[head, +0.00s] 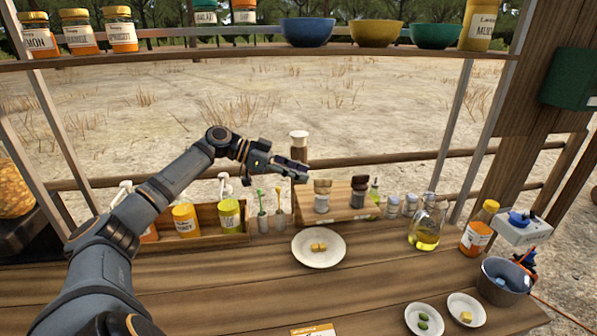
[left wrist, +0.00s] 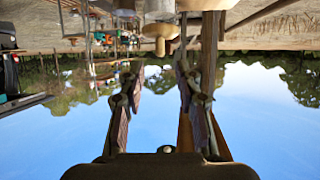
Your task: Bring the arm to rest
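My left arm comes in from the left of the head view and reaches over the back of the wooden counter (head: 190,285). Its gripper (head: 298,172) is raised above the counter and points to the right. In the left wrist view the two fingers (left wrist: 158,85) stand apart with nothing held between them. My right gripper is not in view.
A white plate (head: 319,260) with yellow pieces lies below the gripper. A small wooden rack (head: 345,212) with jars stands behind it. An oil bottle (head: 424,240) and a grey bucket (head: 490,290) are at right. A shelf (head: 250,54) with bowls and jars crosses above.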

